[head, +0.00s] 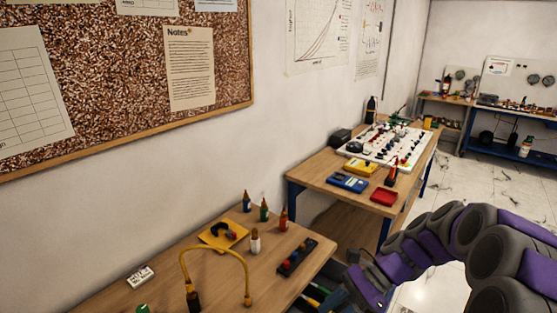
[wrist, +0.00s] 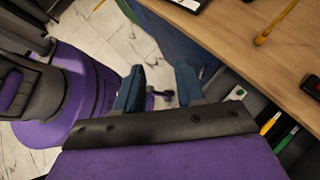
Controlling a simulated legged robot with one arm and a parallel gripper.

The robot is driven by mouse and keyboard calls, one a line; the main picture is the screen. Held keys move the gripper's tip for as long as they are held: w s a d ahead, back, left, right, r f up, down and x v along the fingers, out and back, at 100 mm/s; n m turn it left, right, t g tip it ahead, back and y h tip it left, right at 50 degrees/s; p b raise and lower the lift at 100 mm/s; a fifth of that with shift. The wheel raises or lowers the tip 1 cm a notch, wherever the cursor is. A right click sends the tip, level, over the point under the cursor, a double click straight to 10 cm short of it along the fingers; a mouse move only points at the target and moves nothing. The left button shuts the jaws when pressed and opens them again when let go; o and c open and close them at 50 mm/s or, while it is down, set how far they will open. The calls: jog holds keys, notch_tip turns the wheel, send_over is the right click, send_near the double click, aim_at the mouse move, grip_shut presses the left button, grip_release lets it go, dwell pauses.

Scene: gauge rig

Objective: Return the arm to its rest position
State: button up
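My purple and grey arm reaches in from the lower right of the head view, bent downward beside the near wooden table (head: 215,283). My gripper (wrist: 160,82) shows in the wrist view with its two blue fingers apart and nothing between them. It points down past the table's edge, over the marble floor (wrist: 110,35). In the head view the fingertips are hidden at the bottom of the picture.
The near table holds a yellow gooseneck piece (head: 247,280), several small bottles and a dark tray (head: 297,257). A second table (head: 318,170) with a white board (head: 390,147) stands behind. Tools with yellow and green handles (wrist: 270,123) lie in a dark space under the table edge. Floor is clear at right.

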jog(key=s+a+r+n+h, duration=0.1)
jog(key=s+n+h, duration=0.25)
jog(key=s, duration=0.35)
jog(key=s+a+r+n+h, duration=0.2)
jog(key=s+n, duration=0.3)
jog(key=s, duration=0.1)
jog(key=s+d+n+h, duration=0.2)
jog(key=s+n, duration=0.1)
jog(key=s, duration=0.2)
jog(key=s+d+f+n+t+h, duration=0.1)
jog(key=s+d+n+h, duration=0.1)
jog(key=s, duration=0.4)
jog(key=shift+s+d+f+n+t, duration=0.15)
jog(key=shift+d+n+t, duration=0.25)
jog(key=shift+n, duration=0.65)
jog(key=shift+s+d+h, duration=0.1)
jog(key=shift+h, duration=0.15)
